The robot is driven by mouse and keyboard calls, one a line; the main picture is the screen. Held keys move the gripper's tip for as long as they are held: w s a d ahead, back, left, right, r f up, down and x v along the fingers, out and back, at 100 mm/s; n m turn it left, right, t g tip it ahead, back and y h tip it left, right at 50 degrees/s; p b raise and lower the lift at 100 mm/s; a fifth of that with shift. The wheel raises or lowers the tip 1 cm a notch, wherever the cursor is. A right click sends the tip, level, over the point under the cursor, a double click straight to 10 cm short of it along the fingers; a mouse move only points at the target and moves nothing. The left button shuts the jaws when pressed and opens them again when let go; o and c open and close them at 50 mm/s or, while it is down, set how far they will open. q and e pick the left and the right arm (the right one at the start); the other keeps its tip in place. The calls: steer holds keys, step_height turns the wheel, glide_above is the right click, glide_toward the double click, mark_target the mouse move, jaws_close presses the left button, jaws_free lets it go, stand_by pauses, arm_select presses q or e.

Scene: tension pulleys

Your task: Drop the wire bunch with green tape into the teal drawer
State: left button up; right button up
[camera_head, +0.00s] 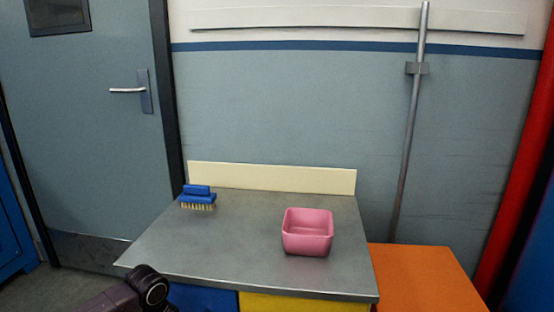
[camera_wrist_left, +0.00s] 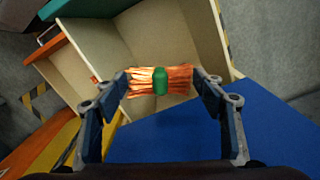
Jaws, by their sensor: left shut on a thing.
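My left gripper (camera_wrist_left: 161,84) is shut on the wire bunch (camera_wrist_left: 179,80), which is orange with a band of green tape (camera_wrist_left: 160,81) around its middle. The bunch lies crosswise between the fingertips. Behind it in the left wrist view is an open drawer with cream inner walls (camera_wrist_left: 195,30); the bunch shows against its inside, and the gap between them is hard to judge. A teal edge (camera_wrist_left: 45,41) shows at the upper left of the cream drawer parts. In the head view only a dark part of my left arm shows, at the bottom; the right gripper is not in view.
A blue front (camera_wrist_left: 200,135) and a yellow front (camera_wrist_left: 50,145) lie below the grey worktop (camera_head: 180,250). On the worktop are a pink bin (camera_head: 307,245) and a blue brush (camera_head: 198,197). An orange unit (camera_head: 425,280) stands to the right.

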arm_select(q)
steer(key=o, duration=1.2)
step_height(320, 180, up, 12)
